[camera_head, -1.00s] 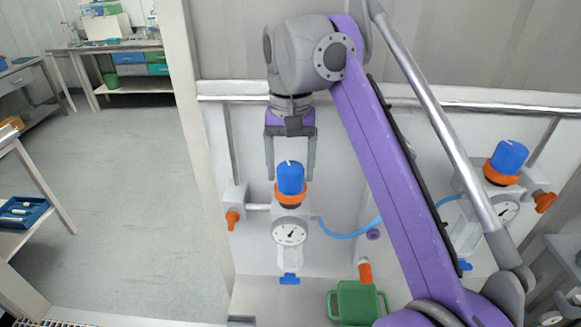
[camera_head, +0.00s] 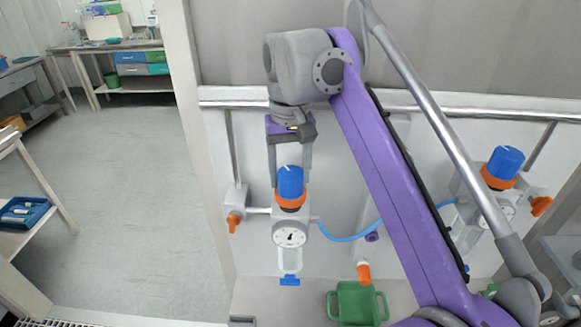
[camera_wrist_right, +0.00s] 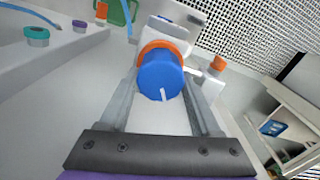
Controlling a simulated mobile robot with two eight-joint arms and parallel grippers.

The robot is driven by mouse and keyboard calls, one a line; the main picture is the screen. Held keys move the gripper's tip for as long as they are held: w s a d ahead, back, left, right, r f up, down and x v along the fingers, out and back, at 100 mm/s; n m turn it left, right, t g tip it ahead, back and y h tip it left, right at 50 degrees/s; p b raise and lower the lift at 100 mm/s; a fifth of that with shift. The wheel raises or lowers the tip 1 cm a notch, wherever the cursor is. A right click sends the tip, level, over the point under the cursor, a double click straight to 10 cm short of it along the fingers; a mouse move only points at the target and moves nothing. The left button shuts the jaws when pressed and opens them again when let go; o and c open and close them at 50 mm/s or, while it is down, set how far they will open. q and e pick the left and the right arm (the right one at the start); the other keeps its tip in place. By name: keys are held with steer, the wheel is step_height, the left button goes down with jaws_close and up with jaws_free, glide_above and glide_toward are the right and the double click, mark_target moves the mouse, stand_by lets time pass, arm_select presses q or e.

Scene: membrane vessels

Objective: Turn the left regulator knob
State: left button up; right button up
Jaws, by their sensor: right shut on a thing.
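The left regulator has a blue knob (camera_head: 290,181) with a white mark on top, above an orange ring (camera_head: 291,201) and a white body with a round gauge (camera_head: 290,235). My right gripper (camera_head: 290,180) reaches down from above with a finger on either side of the knob, shut on it. In the right wrist view the blue knob (camera_wrist_right: 161,76) sits between the two fingers, its white mark toward the lower edge. A second blue knob (camera_head: 506,162) with an orange ring stands on the right regulator. My left gripper is not in view.
A metal rail (camera_head: 450,107) runs along the back wall. A blue hose (camera_head: 350,238) leaves the left regulator toward the right. An orange valve handle (camera_head: 233,222) is at its left. A green container (camera_head: 356,303) stands below.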

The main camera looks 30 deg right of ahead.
mark_target(288, 171)
steer(key=n+p, duration=0.1)
steer(key=n, duration=0.1)
steer(key=n+p, duration=0.1)
steer(key=n, duration=0.2)
steer(key=shift+a+r+n, duration=0.15)
steer(key=shift+n, duration=0.15)
steer(key=n+p, duration=0.1)
steer(key=n, duration=0.2)
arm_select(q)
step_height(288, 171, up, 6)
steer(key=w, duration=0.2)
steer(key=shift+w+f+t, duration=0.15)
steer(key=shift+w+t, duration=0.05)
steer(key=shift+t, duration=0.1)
arm_select(e)
steer(key=shift+a+n, duration=0.1)
steer(key=shift+n, duration=1.2)
arm_select(q)
steer(key=shift+p, duration=0.3)
arm_select(e)
steer(key=o, duration=1.4)
arm_select(q)
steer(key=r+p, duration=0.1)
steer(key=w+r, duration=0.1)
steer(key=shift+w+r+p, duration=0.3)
steer(key=shift+p, duration=0.05)
arm_select(e)
step_height(288, 171, up, 10)
steer(key=shift+r, duration=0.25)
